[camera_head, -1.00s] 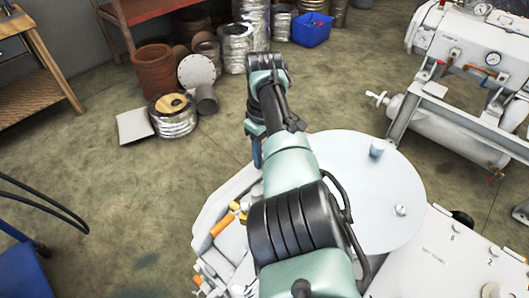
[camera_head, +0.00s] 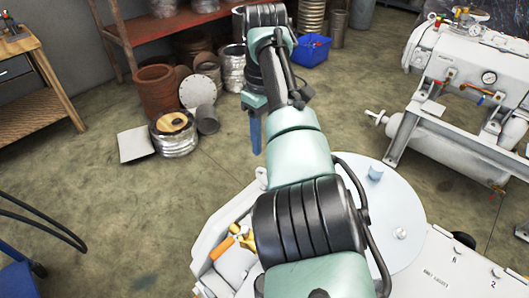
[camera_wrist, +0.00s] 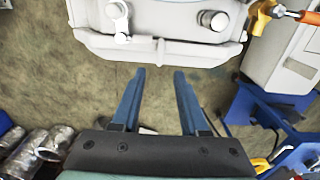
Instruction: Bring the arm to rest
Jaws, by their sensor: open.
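My arm reaches up and away over the middle of the head view, above my own base. My gripper (camera_wrist: 160,75) shows in the wrist view with its two blue fingers apart and nothing between them. In the head view a blue finger (camera_head: 255,132) points down over the bare floor, clear of every object there.
A white pressure tank (camera_head: 470,65) on a frame stands at the right. Clay pots (camera_head: 155,88) and metal drums stand by a red shelf (camera_head: 160,30). A blue bin (camera_head: 311,50) is behind the arm. A wooden bench (camera_head: 40,80) stands left.

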